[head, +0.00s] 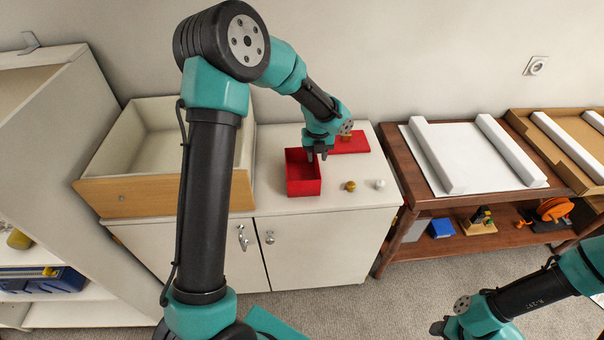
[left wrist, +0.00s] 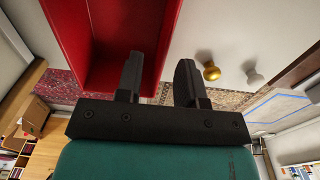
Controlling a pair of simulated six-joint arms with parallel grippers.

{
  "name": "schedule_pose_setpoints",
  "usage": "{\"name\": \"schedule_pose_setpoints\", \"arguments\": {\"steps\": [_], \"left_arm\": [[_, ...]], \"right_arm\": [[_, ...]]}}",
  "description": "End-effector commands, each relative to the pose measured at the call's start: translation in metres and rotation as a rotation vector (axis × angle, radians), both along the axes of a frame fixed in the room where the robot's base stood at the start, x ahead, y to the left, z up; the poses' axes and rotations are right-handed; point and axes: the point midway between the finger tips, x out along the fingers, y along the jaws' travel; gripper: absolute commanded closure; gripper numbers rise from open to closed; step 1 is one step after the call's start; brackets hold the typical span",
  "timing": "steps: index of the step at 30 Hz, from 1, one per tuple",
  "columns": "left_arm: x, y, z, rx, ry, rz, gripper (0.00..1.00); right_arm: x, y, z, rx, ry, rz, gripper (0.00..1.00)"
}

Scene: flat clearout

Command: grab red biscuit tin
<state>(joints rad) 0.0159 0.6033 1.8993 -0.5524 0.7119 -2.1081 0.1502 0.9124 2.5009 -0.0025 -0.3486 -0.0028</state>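The red biscuit tin (head: 304,187) stands open, without its lid, on top of the white cabinet. A flat red piece (head: 350,143), which looks like its lid, lies behind it to the right. My left gripper (head: 317,157) is at the tin's right rear side, pointing down. In the left wrist view the left gripper (left wrist: 160,84) is open. The tin (left wrist: 62,50) fills the upper left there, and its right wall appears between the two fingers; I cannot tell whether they touch it. My right gripper (head: 440,326) is at the bottom right, far from the tin, its fingers unclear.
A gold knob (head: 351,186) and a pale knob (head: 380,184) sit right of the tin. An empty wooden drawer (head: 160,197) stands to its left. A brown shelf unit (head: 400,168) with white bars stands right of the cabinet.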

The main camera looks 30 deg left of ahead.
Motion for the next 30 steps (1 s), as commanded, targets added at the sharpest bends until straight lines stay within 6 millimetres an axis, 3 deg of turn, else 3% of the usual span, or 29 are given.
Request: {"name": "schedule_pose_setpoints", "arguments": {"steps": [9, 21, 30], "left_arm": [[0.000, -0.001, -0.004, 0.000, 0.001, 0.000, 0.65], [0.001, -0.004, -0.049, 0.000, 0.000, 0.001, 0.65], [0.001, -0.005, -0.051, 0.000, 0.000, 0.001, 0.65]], "right_arm": [[0.000, 0.000, 0.000, 0.000, 0.000, 0.000, 0.57], [0.000, 0.000, 0.000, 0.000, 0.000, 0.000, 0.57], [0.000, 0.000, 0.000, 0.000, 0.000, 0.000, 0.57]]}}
